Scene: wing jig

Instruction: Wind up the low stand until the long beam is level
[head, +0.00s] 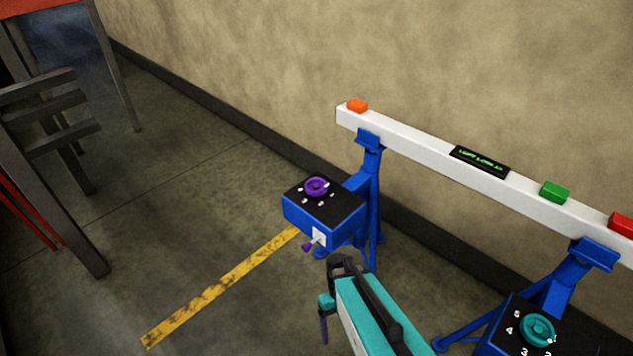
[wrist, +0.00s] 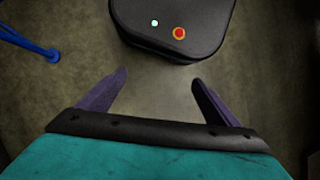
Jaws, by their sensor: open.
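The long white beam (head: 415,137) rests on two blue stands along the wall. Its black display (head: 480,161) shows green text that seems to begin "LEFT LOW"; the rest is too small to read. The right stand (head: 570,268) has a teal dial (head: 538,329). My gripper (wrist: 159,78) is open and empty, with purple fingers.
A yellow floor stripe (head: 225,285) runs toward the left stand. A dark metal frame (head: 60,130) stands at the left. The floor between is clear.

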